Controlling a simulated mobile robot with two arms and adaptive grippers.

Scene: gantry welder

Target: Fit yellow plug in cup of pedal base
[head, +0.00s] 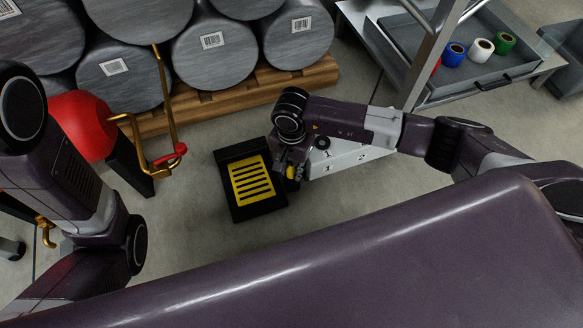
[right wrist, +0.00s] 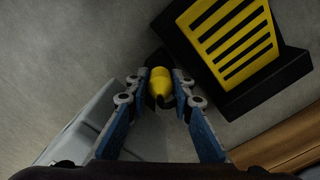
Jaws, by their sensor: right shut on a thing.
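The yellow plug (head: 290,171) is held in my right gripper (head: 294,168), just right of the foot pedal. In the right wrist view the plug (right wrist: 159,80) sits between the two fingertips (right wrist: 160,92), which are shut on it. The black pedal base (head: 276,208) lies on the floor with a yellow slotted pedal plate (head: 252,181). In the right wrist view the base (right wrist: 262,92) is at upper right, apart from the plug in the picture. I cannot make out the cup; dark shapes surround the plug. My left arm shows at the left, but its gripper does not.
A white-grey box (head: 345,160) stands right of the pedal under my right forearm. Grey drums (head: 213,55) lie on a wooden pallet (head: 240,94) behind. A red ball-like part (head: 82,125) and brass rod are at left. A cart with tape rolls (head: 481,50) is at upper right.

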